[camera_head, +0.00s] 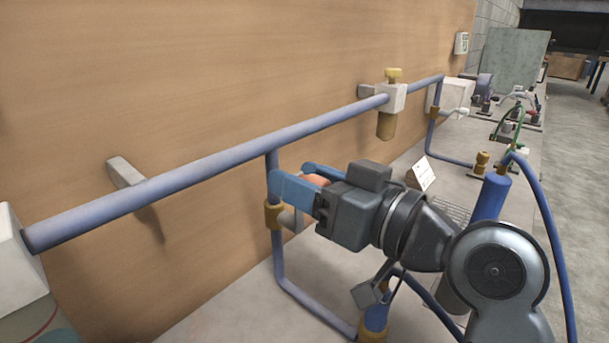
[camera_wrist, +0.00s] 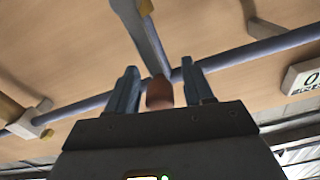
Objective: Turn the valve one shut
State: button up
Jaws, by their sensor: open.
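My gripper (camera_head: 291,174) has blue fingers that stand apart beside the near vertical blue pipe. A reddish-brown knob or handle end (camera_head: 315,180) shows between the fingers. In the wrist view the same reddish-brown piece (camera_wrist: 159,94) lies between the two open fingers, with gaps at its sides. A brass valve body (camera_head: 273,214) sits on the vertical pipe just below the fingers, with a grey lever part (camera_head: 291,219) beside it. My gripper hides most of the handle, and I cannot tell its full angle. No valve label is readable.
A long blue pipe (camera_head: 210,173) runs along the wooden wall above the gripper. A brass regulator (camera_head: 387,122) hangs from it. A second valve (camera_head: 435,113) stands farther back.

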jog(key=shift+a, duration=0.1)
grip_shut()
dwell(0.4)
